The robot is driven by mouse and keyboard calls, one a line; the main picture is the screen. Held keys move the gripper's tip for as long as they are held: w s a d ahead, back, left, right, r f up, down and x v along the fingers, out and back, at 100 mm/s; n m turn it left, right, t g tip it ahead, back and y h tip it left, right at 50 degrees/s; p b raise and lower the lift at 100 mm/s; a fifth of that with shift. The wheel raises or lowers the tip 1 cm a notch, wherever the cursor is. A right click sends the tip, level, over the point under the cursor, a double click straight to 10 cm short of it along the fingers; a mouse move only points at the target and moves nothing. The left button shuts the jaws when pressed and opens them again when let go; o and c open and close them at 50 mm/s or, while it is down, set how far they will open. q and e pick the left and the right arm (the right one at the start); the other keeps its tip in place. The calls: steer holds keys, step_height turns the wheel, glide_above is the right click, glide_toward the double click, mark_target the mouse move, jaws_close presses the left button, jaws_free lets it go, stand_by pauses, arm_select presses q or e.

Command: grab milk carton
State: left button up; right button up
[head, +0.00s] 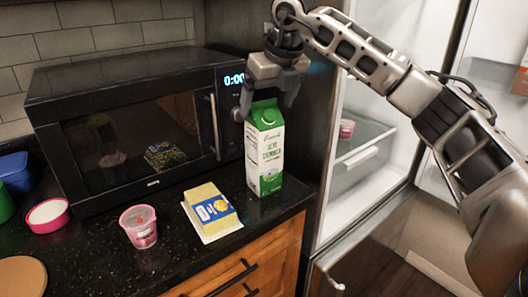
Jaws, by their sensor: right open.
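The milk carton (265,152) is white and green with a green gable top. It stands upright on the dark counter, to the right of the microwave and near the counter's right end. My right gripper (264,106) points down from above, at the carton's top. Its fingers are open, one on each side of the green top. I cannot tell whether they touch it. My left gripper is not in view.
A black microwave (130,120) stands close behind and left. A yellow cheese block (207,208), a pink yogurt cup (139,228) and a pink bowl (47,215) sit on the counter (95,262). The open fridge (385,130) is at right.

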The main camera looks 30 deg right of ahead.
mark_target(264, 148)
steer(key=shift+w+p+x, duration=0.2)
steer(key=shift+p+x, duration=0.45)
steer(key=shift+x, duration=2.25)
steer(key=shift+r, duration=0.1)
jaws_close()
steer(key=shift+w+r, duration=0.1)
steer(key=shift+r, duration=0.05)
